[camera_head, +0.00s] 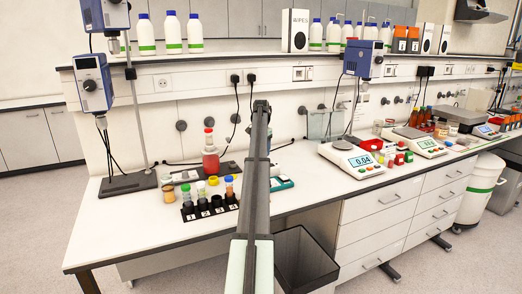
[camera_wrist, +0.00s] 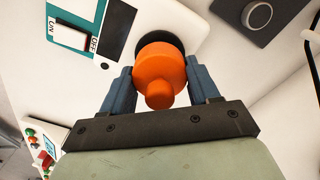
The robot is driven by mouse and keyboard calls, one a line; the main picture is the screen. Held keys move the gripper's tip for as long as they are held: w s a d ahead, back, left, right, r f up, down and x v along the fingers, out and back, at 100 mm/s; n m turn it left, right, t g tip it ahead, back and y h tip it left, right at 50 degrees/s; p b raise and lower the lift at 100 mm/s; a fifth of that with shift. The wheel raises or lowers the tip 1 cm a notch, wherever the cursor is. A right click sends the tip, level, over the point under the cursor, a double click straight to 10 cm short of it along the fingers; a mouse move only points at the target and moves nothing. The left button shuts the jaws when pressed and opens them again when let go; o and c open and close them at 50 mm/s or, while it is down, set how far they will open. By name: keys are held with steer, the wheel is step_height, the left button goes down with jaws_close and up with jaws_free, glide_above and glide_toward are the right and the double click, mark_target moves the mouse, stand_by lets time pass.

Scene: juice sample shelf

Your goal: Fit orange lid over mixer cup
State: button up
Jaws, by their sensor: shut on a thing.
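In the wrist view, my gripper (camera_wrist: 160,72) is shut on the orange lid (camera_wrist: 160,64), with one blue-grey finger on each side. The lid is round, with a smaller knob facing the camera. A dark round shape (camera_wrist: 174,40) shows just beyond the lid; it may belong to the mixer cup, but the lid covers most of it. I cannot tell whether the lid touches it. A white and teal device with an ON/OFF label (camera_wrist: 80,32) lies beside it.
A black rack (camera_head: 212,208) of several capped tubes and a red bottle (camera_head: 210,162) stand left of my arm. A balance (camera_head: 352,160) stands to the right. A dark plate with a grey knob (camera_wrist: 257,16) is near the gripper. An open bin (camera_head: 303,257) stands below the bench edge.

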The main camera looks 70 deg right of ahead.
steer(key=shift+f, duration=0.5)
steer(key=o, duration=1.1)
